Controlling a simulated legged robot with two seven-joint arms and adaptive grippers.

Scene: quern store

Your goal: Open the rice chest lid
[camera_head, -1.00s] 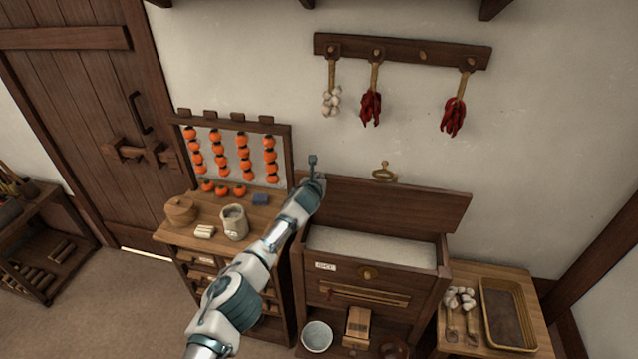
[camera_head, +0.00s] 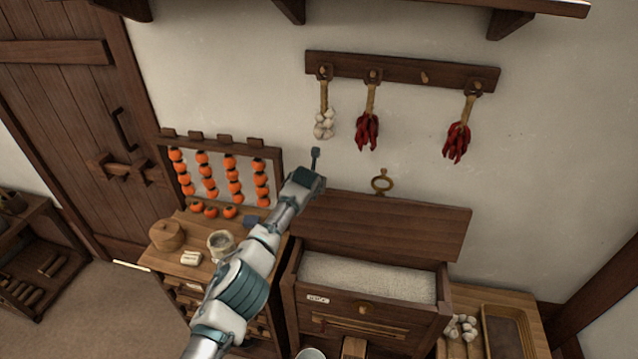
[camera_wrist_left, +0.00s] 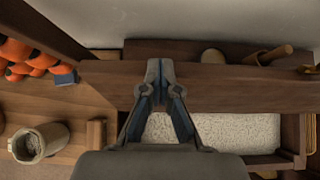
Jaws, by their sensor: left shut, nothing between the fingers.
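The rice chest (camera_head: 370,315) stands against the wall, filled with pale rice (camera_head: 368,277). Its wooden lid (camera_head: 385,222) is raised and leans back toward the wall; a brass ring handle (camera_head: 382,183) shows above its top edge. My left gripper (camera_head: 316,158) is shut and empty, pointing up near the lid's upper left corner. In the left wrist view the shut fingertips (camera_wrist_left: 160,68) appear in front of the lid (camera_wrist_left: 230,86), with rice (camera_wrist_left: 212,131) below. I cannot tell whether they touch the lid. My right gripper is in neither view.
A cabinet left of the chest holds a lidded round box (camera_head: 167,235), a jar (camera_head: 221,244) and a rack of orange persimmons (camera_head: 233,178). A side table at right holds garlic (camera_head: 462,327) and a tray (camera_head: 506,332). Chillies (camera_head: 457,142) hang above.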

